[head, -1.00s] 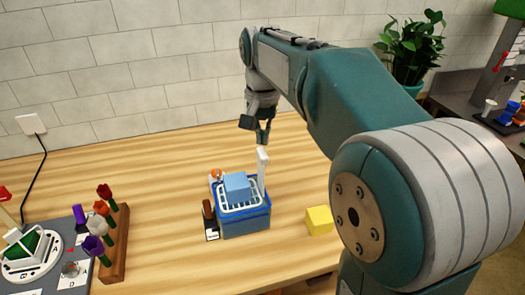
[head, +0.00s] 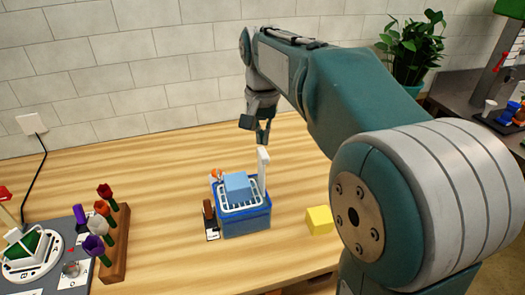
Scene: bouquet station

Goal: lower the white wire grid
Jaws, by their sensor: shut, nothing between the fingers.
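The white wire grid (head: 241,208) lies at the top of a blue box (head: 246,224) on the wooden table. A light blue block (head: 237,187) sits on the grid and hides part of it. A white upright handle (head: 263,170) stands at the right rear of the box. My gripper (head: 262,139) points down just above and behind this handle. Its fingers are small in the picture and look shut, with nothing seen between them. I cannot tell whether the fingertips touch the handle.
A yellow cube (head: 319,220) stands right of the box. A small brown object (head: 208,210) and a card stand at its left, with an orange item (head: 216,174) behind. A wooden rack (head: 117,245) of flowers is further left. Bare table lies between rack and box.

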